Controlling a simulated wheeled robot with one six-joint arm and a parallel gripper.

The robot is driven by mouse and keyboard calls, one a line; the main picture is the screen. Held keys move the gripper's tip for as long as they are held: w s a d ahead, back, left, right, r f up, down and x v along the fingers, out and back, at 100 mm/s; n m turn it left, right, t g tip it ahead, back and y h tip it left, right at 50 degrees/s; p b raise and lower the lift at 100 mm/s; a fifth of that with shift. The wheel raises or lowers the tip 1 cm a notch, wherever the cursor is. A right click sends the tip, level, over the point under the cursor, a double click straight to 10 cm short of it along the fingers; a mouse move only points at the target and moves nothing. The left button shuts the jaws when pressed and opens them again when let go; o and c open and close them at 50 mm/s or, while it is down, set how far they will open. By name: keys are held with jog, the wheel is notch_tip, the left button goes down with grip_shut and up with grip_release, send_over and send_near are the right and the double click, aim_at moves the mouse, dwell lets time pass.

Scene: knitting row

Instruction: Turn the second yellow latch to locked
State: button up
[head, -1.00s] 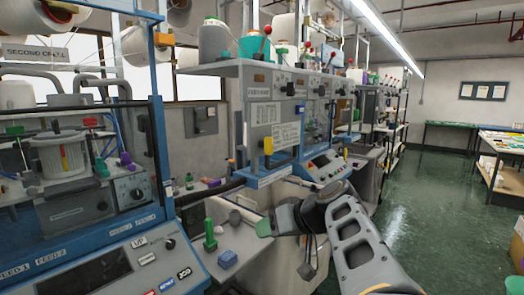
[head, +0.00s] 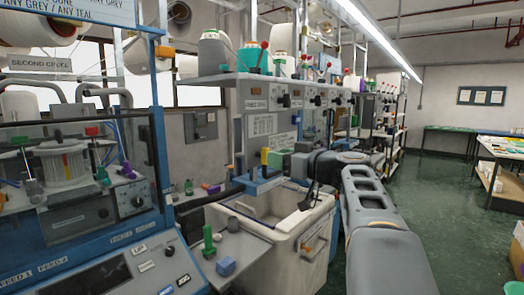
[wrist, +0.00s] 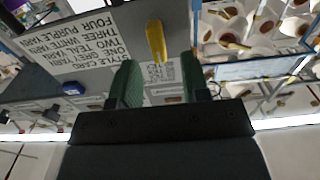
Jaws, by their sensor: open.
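The latch is ahead of the gap, and I see no contact.
A cream bin (head: 275,245) stands below the panel. A grey shelf (head: 240,252) with a green peg (head: 208,240) and a blue block (head: 226,267) is at its left. An orange piece (head: 165,52) sits on the first machine's blue frame.

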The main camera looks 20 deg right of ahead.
aim_at(261, 155)
jog(key=shift+p+x, duration=0.65)
jog(key=shift+x, duration=1.8)
jog(key=shift+c, duration=0.4)
